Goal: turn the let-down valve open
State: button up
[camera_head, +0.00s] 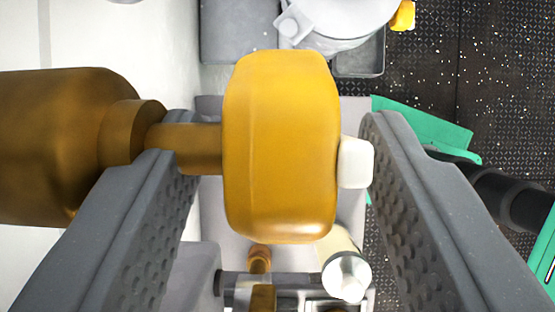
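The valve shows large in the middle: a yellow-orange rounded handle (281,150) on a bronze stem (195,148) that runs left into a wider bronze body (60,145). A small white cap (355,162) sits on the handle's right end. I take this to be the let-down valve; no label shows. My gripper (275,140) is open, with one finger to each side of the handle. A gap shows between the left finger and the handle. The right finger is close beside the white cap; I cannot tell whether they touch. The handle hides what lies behind it.
A pale wall (22,40) stands at the left. Grey-white equipment (340,20) is at the top, and a white-capped cylinder (346,275) with small bronze fittings (260,262) lies below. Green panels (425,122) and a black tube (505,195) are at the right over dark speckled deck (500,60).

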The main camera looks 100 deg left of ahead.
jog(key=b+v, duration=0.1)
jog(key=v, duration=1.2)
jog(key=shift+a+r+b, duration=0.15)
jog(key=shift+r+b, duration=0.15)
jog(key=shift+s, duration=0.1)
jog(key=s+d+r+n+t+y+b, duration=0.3)
jog(key=s+r+n+t, duration=0.2)
jog(key=r, duration=0.5)
jog(key=s+d+r+n+t+y+b, duration=0.2)
jog(key=s+d+r+n+t+b, duration=0.2)
jog(key=r, duration=0.7)
jog(key=s+n+t, duration=0.2)
jog(key=n+t, duration=0.2)
jog(key=n, duration=0.1)
jog(key=shift+s+d+t+y, duration=0.2)
jog(key=shift+s+t+y, duration=0.1)
jog(key=shift+y, duration=0.1)
